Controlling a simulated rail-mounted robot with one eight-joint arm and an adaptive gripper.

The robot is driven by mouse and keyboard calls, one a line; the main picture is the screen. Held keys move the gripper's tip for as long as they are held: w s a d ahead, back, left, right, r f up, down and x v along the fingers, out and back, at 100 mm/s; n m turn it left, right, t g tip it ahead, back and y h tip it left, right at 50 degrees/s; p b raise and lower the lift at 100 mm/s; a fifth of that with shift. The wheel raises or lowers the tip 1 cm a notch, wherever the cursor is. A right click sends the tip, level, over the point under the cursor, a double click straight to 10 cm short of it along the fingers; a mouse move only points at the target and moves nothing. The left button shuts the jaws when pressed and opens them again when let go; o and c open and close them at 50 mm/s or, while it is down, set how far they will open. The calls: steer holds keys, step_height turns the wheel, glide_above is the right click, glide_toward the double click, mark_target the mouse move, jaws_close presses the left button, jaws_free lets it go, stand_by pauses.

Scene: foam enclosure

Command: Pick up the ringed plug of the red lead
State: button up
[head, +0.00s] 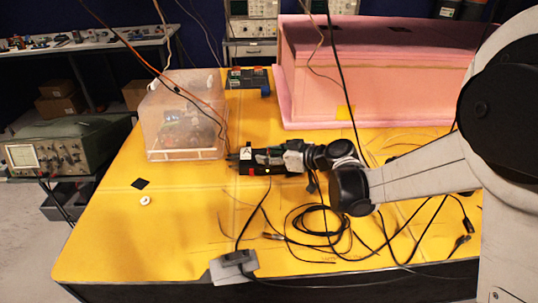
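My gripper (233,158) is at mid-table, pointing left, just above or at the yellow table top (190,220) and right of a clear plastic box (182,115). Its fingertips are small and dark here, so I cannot tell whether they are open or shut, or whether anything is between them. A thin orange-red lead (136,53) comes down from the upper left, passes in front of the box and runs toward the area by my gripper. Its lower end is not clear. I cannot make out a ringed plug on it.
A pink foam enclosure (375,75) stands at the back right. Coiled black cables (315,225) lie at the front right, and a grey clamp-like block (233,265) sits at the front edge. A small white ring (145,201) lies at the left. The front-left table is mostly clear.

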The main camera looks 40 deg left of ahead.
jaws_close()
stand_by(0.4)
